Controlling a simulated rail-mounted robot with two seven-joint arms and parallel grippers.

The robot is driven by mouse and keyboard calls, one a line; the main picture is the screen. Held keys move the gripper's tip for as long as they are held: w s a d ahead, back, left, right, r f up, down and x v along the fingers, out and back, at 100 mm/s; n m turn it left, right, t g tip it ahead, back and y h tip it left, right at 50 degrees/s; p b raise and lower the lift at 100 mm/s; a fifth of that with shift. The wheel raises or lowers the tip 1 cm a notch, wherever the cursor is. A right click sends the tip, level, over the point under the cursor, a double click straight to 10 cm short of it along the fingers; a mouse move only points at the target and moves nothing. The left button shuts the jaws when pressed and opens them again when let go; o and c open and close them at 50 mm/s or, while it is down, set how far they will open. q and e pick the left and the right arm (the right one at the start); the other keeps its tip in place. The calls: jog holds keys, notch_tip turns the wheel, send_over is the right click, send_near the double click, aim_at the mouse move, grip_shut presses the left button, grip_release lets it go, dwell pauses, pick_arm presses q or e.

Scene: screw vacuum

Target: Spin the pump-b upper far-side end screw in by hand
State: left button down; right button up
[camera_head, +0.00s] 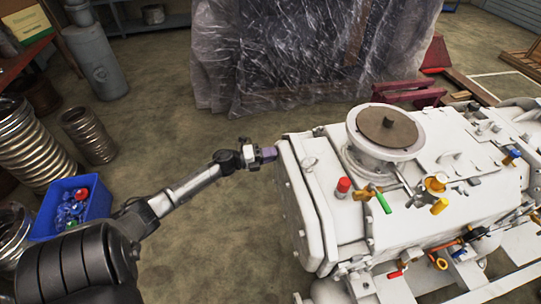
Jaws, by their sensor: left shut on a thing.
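The white pump (420,230) fills the right side of the head view, with its end cover (291,195) facing left. My left gripper (265,154) comes in from the left and is at the upper far corner of that end cover. Its fingers are shut on the end screw, which is too small and too covered to make out. The fingertips are at or very close to the cover's edge; I cannot tell if they touch. My right gripper is not in view.
A round flange with a brown lid (387,127) and a red-capped fitting (342,187) stand on the pump. A blue bin (70,209) of small parts is at left. Plastic-wrapped equipment (305,50) stands behind.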

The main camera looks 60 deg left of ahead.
pick_arm(q)
jog(key=shift+m, duration=0.4)
dwell(0.3)
jog(key=c, duration=1)
grip_release()
jog(key=shift+s, duration=0.1)
jog(key=shift+c, duration=0.2)
jog(key=p+v, duration=0.2)
jog(key=v, duration=1.1)
jog(key=shift+s+a, duration=0.2)
jog(key=shift+s, duration=0.15)
